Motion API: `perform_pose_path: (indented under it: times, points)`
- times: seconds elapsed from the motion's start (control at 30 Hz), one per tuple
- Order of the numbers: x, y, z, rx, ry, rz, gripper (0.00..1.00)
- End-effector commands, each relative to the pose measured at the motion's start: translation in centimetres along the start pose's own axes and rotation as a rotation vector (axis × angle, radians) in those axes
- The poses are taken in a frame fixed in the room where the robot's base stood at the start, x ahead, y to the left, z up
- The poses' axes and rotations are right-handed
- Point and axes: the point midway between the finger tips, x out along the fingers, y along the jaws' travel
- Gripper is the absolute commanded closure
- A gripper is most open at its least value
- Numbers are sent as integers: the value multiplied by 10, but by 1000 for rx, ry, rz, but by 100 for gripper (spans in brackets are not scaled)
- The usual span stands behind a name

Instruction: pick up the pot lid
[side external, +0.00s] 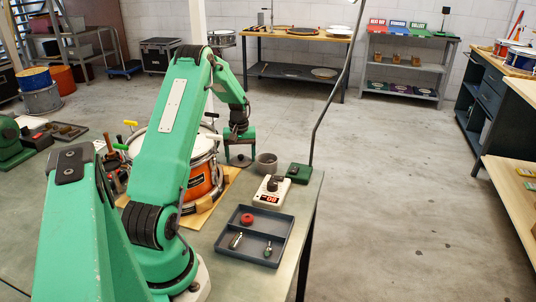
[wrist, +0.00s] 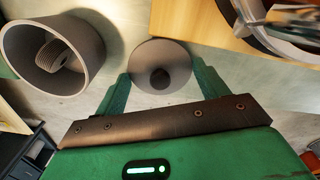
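The pot lid is a round grey disc with a dark round knob at its middle. In the wrist view the lid (wrist: 145,78) lies between the tips of my gripper (wrist: 160,75), one green finger on each side. Whether the fingers touch its rim I cannot tell. In the side view my gripper (side external: 239,152) points down over the lid (side external: 240,161), which lies on the bench. My gripper looks open, its fingers well apart. A grey open pot (side external: 266,165) stands right beside it; in the wrist view the pot (wrist: 90,45) is at upper left with a ribbed piece inside.
An orange drum (side external: 201,182) on a wooden board (side external: 215,200) stands close left of my gripper. A green block (side external: 299,173), a white meter with a red display (side external: 272,191) and a dark divided tray (side external: 223,240) holding small parts lie toward the front right.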

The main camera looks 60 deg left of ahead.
Motion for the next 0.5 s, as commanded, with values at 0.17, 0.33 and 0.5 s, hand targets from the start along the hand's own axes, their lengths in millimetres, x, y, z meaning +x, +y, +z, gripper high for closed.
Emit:
perform_pose_path:
  times: [0.17,0.33,0.5]
  points:
    - [0,0,0,0,0,0,49]
    - [-1,0,0,0,1,0,49]
    - [-6,0,0,0,1,0,49]
